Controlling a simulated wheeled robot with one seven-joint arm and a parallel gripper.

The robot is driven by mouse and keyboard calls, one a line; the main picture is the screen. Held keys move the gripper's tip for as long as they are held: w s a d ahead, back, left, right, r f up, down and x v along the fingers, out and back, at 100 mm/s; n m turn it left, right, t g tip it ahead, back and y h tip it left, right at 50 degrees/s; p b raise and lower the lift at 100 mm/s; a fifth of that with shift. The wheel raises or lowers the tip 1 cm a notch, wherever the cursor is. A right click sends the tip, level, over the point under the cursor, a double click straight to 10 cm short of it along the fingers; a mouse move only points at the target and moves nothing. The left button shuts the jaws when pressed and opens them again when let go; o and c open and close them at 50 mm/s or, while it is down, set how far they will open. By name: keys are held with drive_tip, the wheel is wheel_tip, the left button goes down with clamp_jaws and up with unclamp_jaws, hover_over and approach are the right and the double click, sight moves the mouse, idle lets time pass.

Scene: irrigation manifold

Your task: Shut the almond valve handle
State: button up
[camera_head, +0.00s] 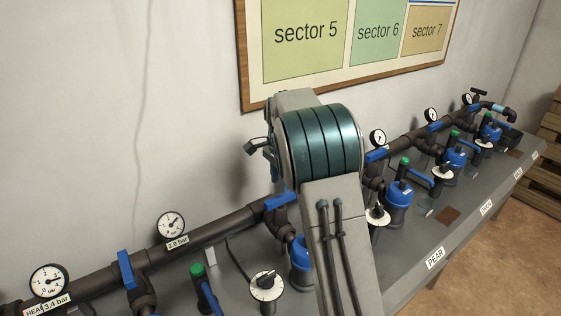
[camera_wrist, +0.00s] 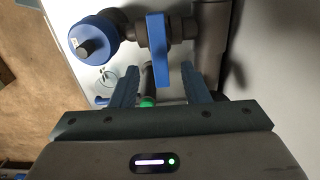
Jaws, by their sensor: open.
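In the wrist view a blue valve handle (camera_wrist: 158,40) sits on a dark branch fitting beside the grey main pipe (camera_wrist: 211,45). Its long side lies across the branch and along the main pipe. No almond label is readable, so I cannot tell if this is the almond valve. My gripper (camera_wrist: 158,76) is open, its two fingers apart, below the handle in the picture; nothing is held. A green cap (camera_wrist: 147,103) shows between the fingers. In the head view my arm hides the middle of the manifold, and blue handles show at left (camera_head: 126,270) and beside the arm (camera_head: 280,201).
A blue round body (camera_wrist: 92,42) stands left of the handle in the wrist view. Pressure gauges (camera_head: 171,224), dials (camera_head: 267,286) and more blue valves crowd the grey bench (camera_head: 405,272). A PEAR label (camera_head: 435,257) is on its front.

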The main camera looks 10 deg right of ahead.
sight(280, 196)
wheel_tip(280, 196, up, 8)
drive_tip(key=shift+r, duration=0.2)
idle(0.3)
wheel_tip(280, 196, up, 3)
drive_tip(key=p, duration=0.3)
idle(0.4)
